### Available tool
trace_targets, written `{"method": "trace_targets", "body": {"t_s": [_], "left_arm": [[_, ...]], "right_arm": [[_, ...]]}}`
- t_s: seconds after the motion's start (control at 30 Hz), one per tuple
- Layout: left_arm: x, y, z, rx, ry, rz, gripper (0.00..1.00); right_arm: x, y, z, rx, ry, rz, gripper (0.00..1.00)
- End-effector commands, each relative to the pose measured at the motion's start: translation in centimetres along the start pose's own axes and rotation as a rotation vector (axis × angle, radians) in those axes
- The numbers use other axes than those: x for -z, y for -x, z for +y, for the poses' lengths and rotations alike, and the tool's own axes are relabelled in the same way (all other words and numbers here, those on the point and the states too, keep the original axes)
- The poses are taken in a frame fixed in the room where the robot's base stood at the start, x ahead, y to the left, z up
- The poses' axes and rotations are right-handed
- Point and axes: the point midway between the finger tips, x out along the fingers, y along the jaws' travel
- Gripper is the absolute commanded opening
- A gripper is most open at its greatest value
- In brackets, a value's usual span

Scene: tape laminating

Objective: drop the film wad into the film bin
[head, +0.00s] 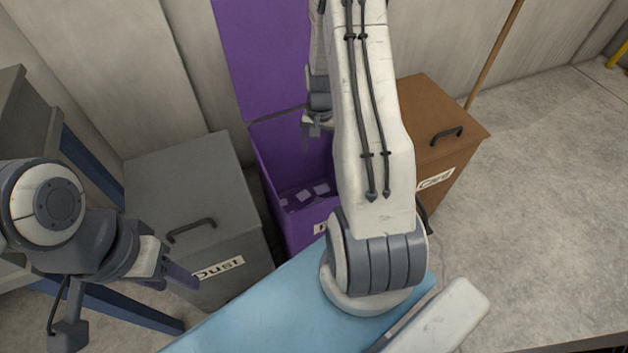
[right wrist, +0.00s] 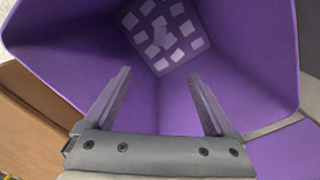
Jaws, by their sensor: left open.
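The purple bin (head: 283,180) stands open against the wall, its lid raised; my arm hides most of its label. My right gripper (head: 317,125) is over the bin's mouth. In the right wrist view my right gripper (right wrist: 159,75) has its fingers wide apart with nothing between them, pointing into the purple bin (right wrist: 230,60). Pale squares (right wrist: 152,19) lie on the bin's floor. I cannot tell for sure whether one pale patch among them is the film wad; no wad shows clearly elsewhere. My left gripper (head: 178,273) is open and empty, at the left near the grey bin.
A grey bin (head: 188,180) labelled "Dust", lid shut, stands left of the purple bin. A brown bin (head: 440,115), lid shut, stands to its right. A blue surface (head: 270,315) lies in front. Concrete floor is clear at the right.

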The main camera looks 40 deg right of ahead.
Motion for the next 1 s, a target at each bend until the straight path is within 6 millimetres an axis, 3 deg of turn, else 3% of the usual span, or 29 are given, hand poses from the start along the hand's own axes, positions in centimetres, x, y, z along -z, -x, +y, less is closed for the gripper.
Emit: {"method": "trace_targets", "body": {"t_s": [0.27, 0.7, 1.0], "left_arm": [[0.0, 0.5, 0.0, 0.000, 0.000, 0.000, 0.50], [0.2, 3.1, 0.2, 0.000, 0.000, 0.000, 0.50], [0.2, 3.4, 0.2, 0.000, 0.000, 0.000, 0.50]], "right_arm": [[0.1, 1.2, 0.0, 0.001, 0.000, 0.002, 0.90], [0.0, 9.2, 0.1, 0.001, 0.000, 0.003, 0.90], [-0.1, 10.5, 0.1, 0.000, 0.000, 0.000, 0.90]]}}
